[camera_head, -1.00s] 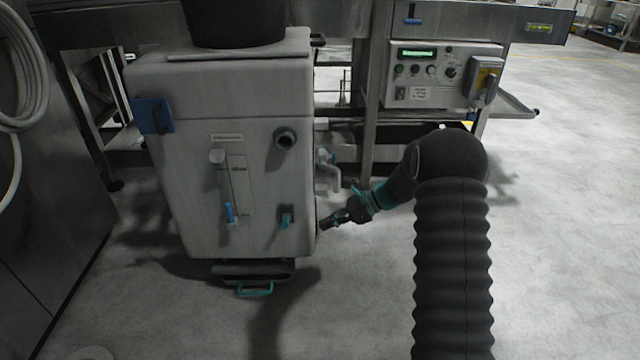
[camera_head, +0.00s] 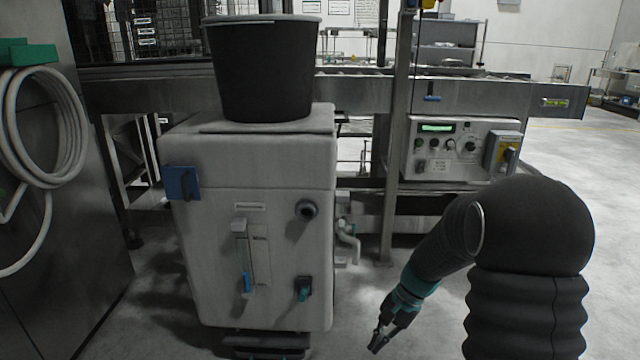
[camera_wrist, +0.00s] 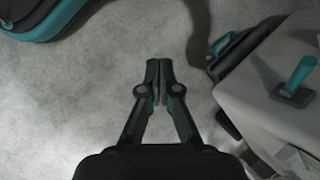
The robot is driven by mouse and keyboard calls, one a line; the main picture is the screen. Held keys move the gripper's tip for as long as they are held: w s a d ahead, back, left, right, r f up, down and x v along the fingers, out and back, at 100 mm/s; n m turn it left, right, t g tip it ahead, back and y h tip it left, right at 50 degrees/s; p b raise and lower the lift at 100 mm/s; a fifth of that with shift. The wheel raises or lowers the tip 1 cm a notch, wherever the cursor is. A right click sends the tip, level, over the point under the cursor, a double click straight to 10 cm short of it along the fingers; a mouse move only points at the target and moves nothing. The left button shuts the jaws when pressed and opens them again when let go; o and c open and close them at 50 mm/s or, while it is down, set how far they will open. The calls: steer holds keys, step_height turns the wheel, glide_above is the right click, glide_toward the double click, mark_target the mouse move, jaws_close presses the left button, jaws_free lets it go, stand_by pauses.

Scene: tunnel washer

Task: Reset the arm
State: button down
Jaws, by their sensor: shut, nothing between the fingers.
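My gripper (camera_head: 377,347) is at the end of my black, sleeved arm, low over the floor to the right of the grey box-shaped unit (camera_head: 255,215). Its fingers point down and to the left. In the wrist view my gripper (camera_wrist: 160,64) is shut, with its two fingers together and nothing between them. Bare concrete floor lies beyond the fingertips. The unit's side with a teal lever (camera_wrist: 300,75) shows at the right of the wrist view, apart from the fingers.
A black bucket (camera_head: 262,70) stands on the unit. A control panel (camera_head: 460,148) hangs on the steel frame behind. A coiled white hose (camera_head: 45,125) hangs on the left cabinet. The floor (camera_head: 590,170) at the right is clear.

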steer(key=s+d+r+n+t+h, duration=0.2)
steer(key=s+r+n+t+h, duration=0.3)
steer(key=s+r, duration=1.4)
steer(key=s+n+t, duration=0.2)
steer(key=shift+d+r+n+t, duration=0.3)
steer(key=shift+d+r, duration=0.05)
steer(key=shift+r, duration=0.05)
